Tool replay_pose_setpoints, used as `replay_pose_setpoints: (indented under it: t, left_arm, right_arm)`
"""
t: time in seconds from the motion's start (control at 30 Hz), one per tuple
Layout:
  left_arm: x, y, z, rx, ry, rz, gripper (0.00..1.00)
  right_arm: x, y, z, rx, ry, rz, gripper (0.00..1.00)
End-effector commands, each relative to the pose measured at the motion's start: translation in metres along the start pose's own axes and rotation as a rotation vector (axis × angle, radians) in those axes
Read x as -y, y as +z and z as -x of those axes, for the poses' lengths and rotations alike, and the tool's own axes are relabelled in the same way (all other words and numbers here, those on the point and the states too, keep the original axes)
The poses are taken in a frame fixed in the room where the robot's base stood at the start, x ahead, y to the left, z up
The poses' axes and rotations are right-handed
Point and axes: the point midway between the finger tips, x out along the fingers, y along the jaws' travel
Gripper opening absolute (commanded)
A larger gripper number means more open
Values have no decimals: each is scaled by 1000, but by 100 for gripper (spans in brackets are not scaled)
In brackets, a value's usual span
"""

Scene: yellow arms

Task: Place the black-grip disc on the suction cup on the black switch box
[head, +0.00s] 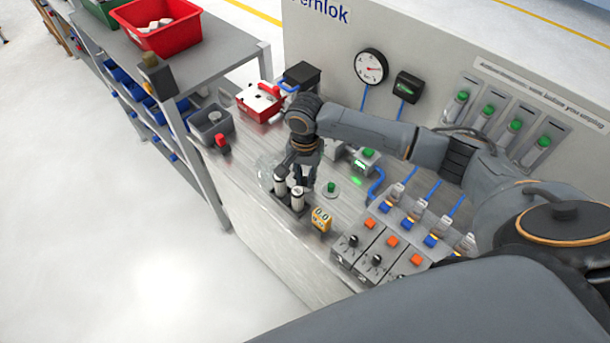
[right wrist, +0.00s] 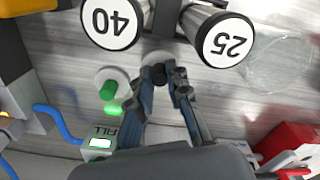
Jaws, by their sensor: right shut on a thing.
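My right gripper (head: 303,182) points down over the steel bench. In the right wrist view my right gripper (right wrist: 170,78) is shut on the black grip (right wrist: 159,72) of a small disc, whose pale edge shows partly behind the fingertips. I cannot tell whether the disc touches the bench. A similar disc with a green grip (head: 331,188) lies beside it; it also shows in the wrist view (right wrist: 109,88). A black box (head: 302,75) stands at the back left of the bench; I cannot tell if it is the switch box, and no suction cup is clear. My left gripper is not in view.
Two cylinders marked 40 (right wrist: 112,22) and 25 (right wrist: 225,40) stand close to the gripper. A clear round dish (right wrist: 278,65), a small box with a lit green display (head: 367,160) and an orange meter (head: 321,218) are nearby. A red box (head: 260,100) stands behind.

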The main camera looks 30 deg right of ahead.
Motion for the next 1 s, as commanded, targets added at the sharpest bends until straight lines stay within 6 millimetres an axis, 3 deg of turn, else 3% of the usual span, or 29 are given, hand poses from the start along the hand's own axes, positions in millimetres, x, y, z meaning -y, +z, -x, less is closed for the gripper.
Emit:
replay_pose_setpoints:
  t: [0.13,0.17,0.23,0.27,0.67,1.0]
  left_arm:
    - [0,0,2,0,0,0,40]
    - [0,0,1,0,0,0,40]
    - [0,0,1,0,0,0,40]
    - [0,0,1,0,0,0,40]
    - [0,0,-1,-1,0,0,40]
    - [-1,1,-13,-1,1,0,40]
  right_arm:
    - [0,0,-2,0,0,0,0]
    - [0,0,-2,-1,0,0,23]
    - [0,0,-2,-1,0,0,37]
    - [0,0,-2,-1,0,0,39]
    - [0,0,5,-1,-2,0,39]
    - [1,-1,72,-2,-5,0,39]
